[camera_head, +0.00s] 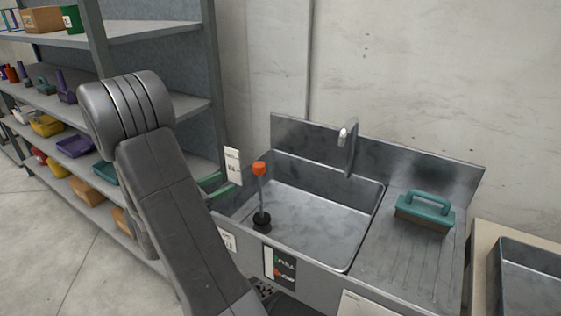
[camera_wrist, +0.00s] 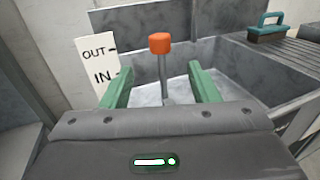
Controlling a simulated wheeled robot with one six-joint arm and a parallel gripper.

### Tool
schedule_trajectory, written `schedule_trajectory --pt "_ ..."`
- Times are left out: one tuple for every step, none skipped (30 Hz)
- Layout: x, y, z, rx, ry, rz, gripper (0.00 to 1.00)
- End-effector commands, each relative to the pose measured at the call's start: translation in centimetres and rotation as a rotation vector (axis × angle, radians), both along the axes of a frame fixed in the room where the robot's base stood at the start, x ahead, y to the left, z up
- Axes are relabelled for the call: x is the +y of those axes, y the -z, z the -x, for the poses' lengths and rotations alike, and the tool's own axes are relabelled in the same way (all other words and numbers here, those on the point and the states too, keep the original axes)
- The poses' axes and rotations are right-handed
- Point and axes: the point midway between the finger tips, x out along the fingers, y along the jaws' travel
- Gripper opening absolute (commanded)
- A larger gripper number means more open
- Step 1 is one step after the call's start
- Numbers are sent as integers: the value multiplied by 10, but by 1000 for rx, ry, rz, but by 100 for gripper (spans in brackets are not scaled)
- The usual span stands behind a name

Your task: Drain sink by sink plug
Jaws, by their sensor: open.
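The sink (camera_head: 310,205) is a steel basin with a tap (camera_head: 349,140) at its back. The sink plug stands upright at the basin's left end. It has an orange knob (camera_head: 260,168) on a thin grey stem and a black base (camera_head: 261,219) on the basin floor. In the wrist view the orange knob (camera_wrist: 160,43) and its stem show ahead, between and beyond the green fingers. My gripper (camera_wrist: 158,82) is open and empty, apart from the plug as far as I can tell. In the head view my arm hides most of the gripper; a green finger shows left of the basin.
A teal-handled brush (camera_head: 425,211) lies on the ribbed drainboard at right. A white card (camera_wrist: 100,60) marked OUT and IN stands by the sink's left side. Shelves with bins (camera_head: 75,147) stand at left. A metal tray (camera_head: 525,275) sits at far right.

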Motion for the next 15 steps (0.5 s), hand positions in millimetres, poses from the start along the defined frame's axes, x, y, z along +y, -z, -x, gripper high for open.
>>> schedule_trajectory --pt "0 0 -1 0 -2 0 55" --pt "-2 0 -2 0 -2 0 55" --pt "-5 0 -4 0 0 0 55" --pt "-8 1 -6 0 1 0 55" --pt "-11 0 -8 0 1 0 55" --pt "-16 0 -11 -1 3 1 55" --pt "-20 0 -13 0 3 0 55" --pt "-24 0 -16 1 3 1 55" --pt "-29 0 -21 1 4 -1 55" --pt "-34 0 -24 0 4 0 55" --pt "-38 0 -27 1 4 1 55" --pt "-44 0 -31 1 4 1 55" --pt "-48 0 -34 1 3 1 55" --pt "-52 0 -37 1 4 0 55" --pt "-58 0 -41 1 3 1 55"
